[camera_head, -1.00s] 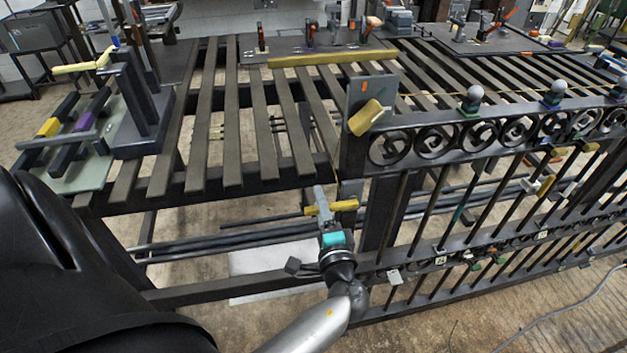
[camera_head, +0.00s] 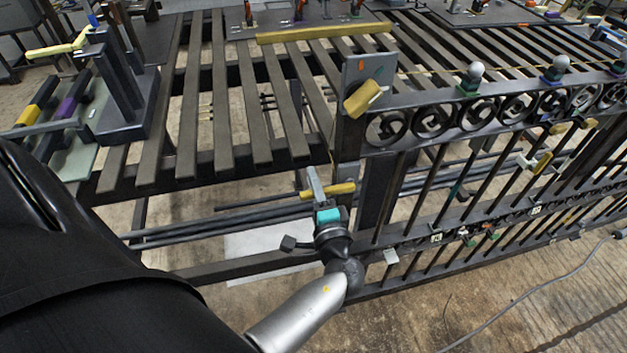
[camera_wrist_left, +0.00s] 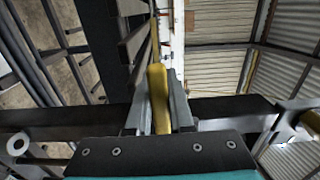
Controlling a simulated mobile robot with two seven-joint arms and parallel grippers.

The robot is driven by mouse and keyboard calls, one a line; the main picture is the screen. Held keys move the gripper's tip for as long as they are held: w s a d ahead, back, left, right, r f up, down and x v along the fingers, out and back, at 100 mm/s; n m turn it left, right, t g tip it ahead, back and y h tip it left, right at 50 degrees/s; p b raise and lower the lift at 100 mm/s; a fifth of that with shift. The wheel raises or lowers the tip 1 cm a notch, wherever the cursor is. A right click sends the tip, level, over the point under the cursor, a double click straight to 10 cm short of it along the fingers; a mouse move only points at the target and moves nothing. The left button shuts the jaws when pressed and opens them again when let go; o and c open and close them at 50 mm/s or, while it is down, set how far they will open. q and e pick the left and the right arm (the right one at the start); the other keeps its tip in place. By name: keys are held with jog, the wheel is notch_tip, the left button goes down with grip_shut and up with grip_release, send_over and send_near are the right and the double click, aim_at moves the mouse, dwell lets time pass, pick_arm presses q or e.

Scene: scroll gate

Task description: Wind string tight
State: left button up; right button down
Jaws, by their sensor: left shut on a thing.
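My left gripper (camera_head: 317,186) is shut on a short yellow bar (camera_head: 342,189), in front of the gate's left post. In the left wrist view, the yellow bar (camera_wrist_left: 158,88) stands between the two grey fingers, and a thin yellow string (camera_wrist_left: 154,42) runs away beyond its far end. In the head view, a thin string (camera_head: 437,72) runs right from a grey plate on the post, above the scroll rail. A yellow block (camera_head: 362,98) sits tilted at that plate (camera_head: 368,70). How tight the string is, I cannot tell. My right gripper is out of view.
The dark gate (camera_head: 440,122) has scrolls and bars with several small clips. Grey balls (camera_head: 476,70) top its rail. A slatted bench (camera_head: 230,130) fills the back, with a long yellow strip (camera_head: 322,33). A grey cable (camera_head: 530,290) lies on the right floor.

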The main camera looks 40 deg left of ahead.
pick_arm(q)
grip_shut()
dwell(0.8)
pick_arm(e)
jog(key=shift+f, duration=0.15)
